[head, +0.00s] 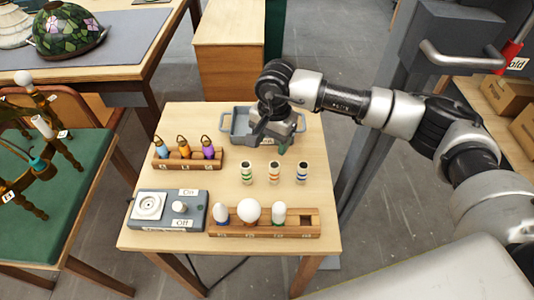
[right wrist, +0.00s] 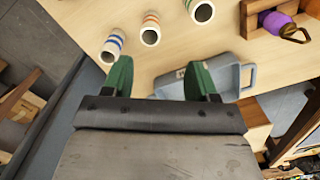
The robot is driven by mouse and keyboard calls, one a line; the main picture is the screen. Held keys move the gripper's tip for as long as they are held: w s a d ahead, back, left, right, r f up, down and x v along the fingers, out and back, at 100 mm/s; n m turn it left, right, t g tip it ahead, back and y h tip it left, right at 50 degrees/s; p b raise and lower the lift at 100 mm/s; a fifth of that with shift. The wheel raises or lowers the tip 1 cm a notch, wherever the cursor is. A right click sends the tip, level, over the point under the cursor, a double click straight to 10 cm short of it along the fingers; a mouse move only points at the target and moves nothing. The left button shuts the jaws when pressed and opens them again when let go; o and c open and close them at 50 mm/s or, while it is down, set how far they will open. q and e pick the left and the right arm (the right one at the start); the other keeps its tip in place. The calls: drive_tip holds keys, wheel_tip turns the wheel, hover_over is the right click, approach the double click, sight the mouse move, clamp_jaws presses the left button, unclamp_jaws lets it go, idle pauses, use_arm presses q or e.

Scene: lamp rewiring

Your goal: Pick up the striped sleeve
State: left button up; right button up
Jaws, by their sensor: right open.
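Three short white sleeves with coloured stripes stand upright on the small wooden table (head: 220,210). The left one has green stripes (head: 246,173), the middle one orange stripes (head: 273,173) and the right one blue stripes (head: 301,173). The right wrist view also shows the blue-striped (right wrist: 112,46), orange-striped (right wrist: 150,30) and green-striped (right wrist: 202,11) sleeves beyond the fingertips. My right gripper (head: 284,143) is above the table, behind the sleeves. In the right wrist view its green fingers (right wrist: 160,78) are apart and empty. My left gripper is out of view.
A blue-grey handled tray (head: 228,128) is partly under my right gripper. A rack (head: 188,164) with several coloured pieces stands left. In front are a grey On/Off box (head: 166,222) and a wooden rack (head: 300,230) of bulbs. Bare tabletop surrounds the sleeves.

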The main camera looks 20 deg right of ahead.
drive_tip(key=p, duration=0.2)
hover_over(275, 166)
wheel_tip(275, 166, down, 5)
drive_tip(key=shift+h, duration=0.3)
drive_tip(key=f+p, duration=0.1)
drive_tip(key=f, duration=0.1)
drive_tip(key=s+f+p, duration=0.1)
drive_tip(key=f, duration=0.1)
drive_tip(key=shift+a, duration=0.2)
drive_tip(key=shift+f, duration=0.5)
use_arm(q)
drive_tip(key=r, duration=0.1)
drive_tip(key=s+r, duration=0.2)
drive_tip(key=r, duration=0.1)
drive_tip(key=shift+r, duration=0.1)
use_arm(e)
drive_tip(key=c, duration=1)
